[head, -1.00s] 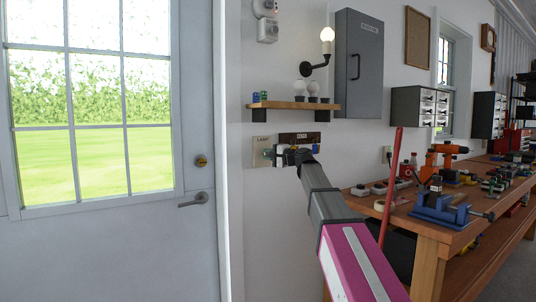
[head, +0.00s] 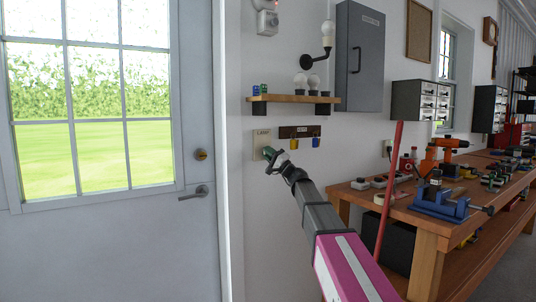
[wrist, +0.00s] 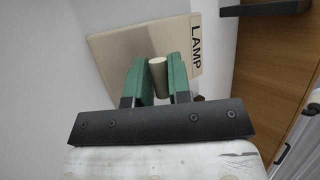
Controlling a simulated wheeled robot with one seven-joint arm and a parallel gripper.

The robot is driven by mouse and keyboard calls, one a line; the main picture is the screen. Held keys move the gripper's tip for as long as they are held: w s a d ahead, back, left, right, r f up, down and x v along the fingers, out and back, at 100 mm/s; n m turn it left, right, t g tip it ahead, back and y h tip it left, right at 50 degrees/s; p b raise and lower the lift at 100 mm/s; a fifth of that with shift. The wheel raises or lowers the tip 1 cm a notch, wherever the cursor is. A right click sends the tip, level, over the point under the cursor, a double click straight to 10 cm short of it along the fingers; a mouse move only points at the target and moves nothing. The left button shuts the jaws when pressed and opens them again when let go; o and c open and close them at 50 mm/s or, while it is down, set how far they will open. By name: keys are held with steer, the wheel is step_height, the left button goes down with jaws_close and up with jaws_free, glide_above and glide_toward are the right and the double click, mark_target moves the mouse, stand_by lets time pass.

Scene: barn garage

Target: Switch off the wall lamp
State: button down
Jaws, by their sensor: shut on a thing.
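The wall lamp (head: 328,35) is a black bracket with an upright bulb, which looks white and unlit. The switch plate (head: 261,137) is cream and set on the wall below the shelf. In the wrist view the plate (wrist: 117,45) shows tilted, with a strip reading "LAMP". A short cream switch lever (wrist: 158,69) stands out from it. My gripper (head: 268,154) is at the plate; in the wrist view its green fingers (wrist: 158,82) are shut on the lever, one on each side. The lever's base is partly hidden.
A wooden shelf (head: 292,98) with spare bulbs is above the plate. A dark rack (head: 299,131) with hanging blue and yellow items is just right of it. A grey cabinet (head: 359,58) is beside the lamp. A red pole (head: 389,190) leans by the workbench (head: 425,215).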

steer(key=shift+r, duration=0.15)
steer(key=c, duration=1.1)
jaws_free()
steer(key=shift+s, duration=0.1)
